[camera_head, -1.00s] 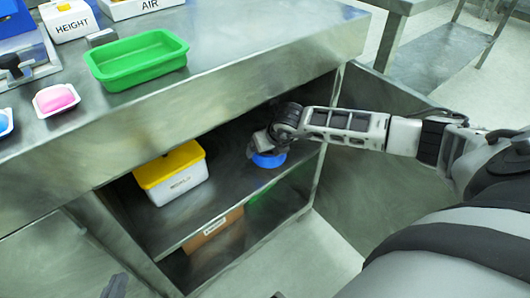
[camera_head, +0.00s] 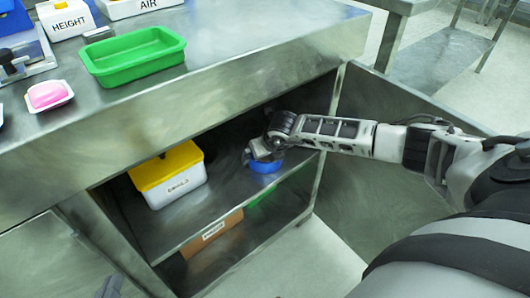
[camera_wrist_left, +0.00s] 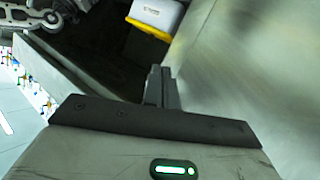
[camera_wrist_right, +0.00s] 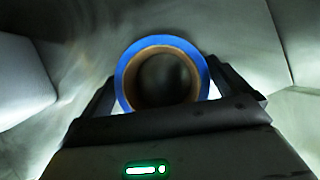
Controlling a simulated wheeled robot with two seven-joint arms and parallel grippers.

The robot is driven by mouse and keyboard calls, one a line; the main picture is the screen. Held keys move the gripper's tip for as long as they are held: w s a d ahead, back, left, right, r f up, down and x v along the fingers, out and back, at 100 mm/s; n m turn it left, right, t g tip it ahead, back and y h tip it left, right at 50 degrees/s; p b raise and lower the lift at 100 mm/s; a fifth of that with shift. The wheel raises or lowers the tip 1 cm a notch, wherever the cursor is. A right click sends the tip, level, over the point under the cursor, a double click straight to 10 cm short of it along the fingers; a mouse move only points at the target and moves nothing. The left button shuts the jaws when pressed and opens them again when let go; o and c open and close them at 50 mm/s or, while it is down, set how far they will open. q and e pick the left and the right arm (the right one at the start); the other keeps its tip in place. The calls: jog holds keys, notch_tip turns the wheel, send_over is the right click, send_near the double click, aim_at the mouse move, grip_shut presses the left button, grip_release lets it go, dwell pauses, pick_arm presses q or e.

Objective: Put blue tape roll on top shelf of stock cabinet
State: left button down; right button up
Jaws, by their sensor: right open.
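The blue tape roll (camera_head: 266,166) is at the right front part of the stock cabinet's top shelf (camera_head: 222,190). It appears to rest on the shelf. In the right wrist view the tape roll (camera_wrist_right: 128,70) shows as a blue ring with a brown core. My right gripper (camera_head: 258,152) is at the roll; its open fingers (camera_wrist_right: 165,88) stand on either side of it. My left gripper (camera_wrist_left: 160,87) is empty with its fingers together. It shows dark at the lower left of the head view (camera_head: 110,287).
A white box with a yellow lid (camera_head: 168,175) stands on the same shelf, left of the roll. A brown box (camera_head: 212,232) and a green item lie on the shelf below. The open cabinet door (camera_head: 375,165) is at right. A green tray (camera_head: 133,58) is on the counter above.

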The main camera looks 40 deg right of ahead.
jog(key=p+v, duration=0.2)
jog(key=v, duration=0.4)
jog(key=shift+r, duration=0.15)
jog(key=shift+s+r, duration=0.2)
jog(key=shift+r, duration=0.1)
pick_arm(q)
jog(key=shift+w+a+f+g+y, duration=0.15)
jog(key=shift+a+f+g+y, duration=0.15)
jog(key=shift+f, duration=0.2)
jog(key=shift+w+a+f+g+y, duration=0.1)
jog(key=shift+a+f+g+y, duration=0.15)
jog(key=shift+f, duration=0.25)
pick_arm(e)
jog(key=shift+s+r, duration=0.1)
jog(key=shift+r, duration=0.05)
pick_arm(q)
jog(key=shift+d+r, duration=0.1)
jog(key=shift+d, duration=0.05)
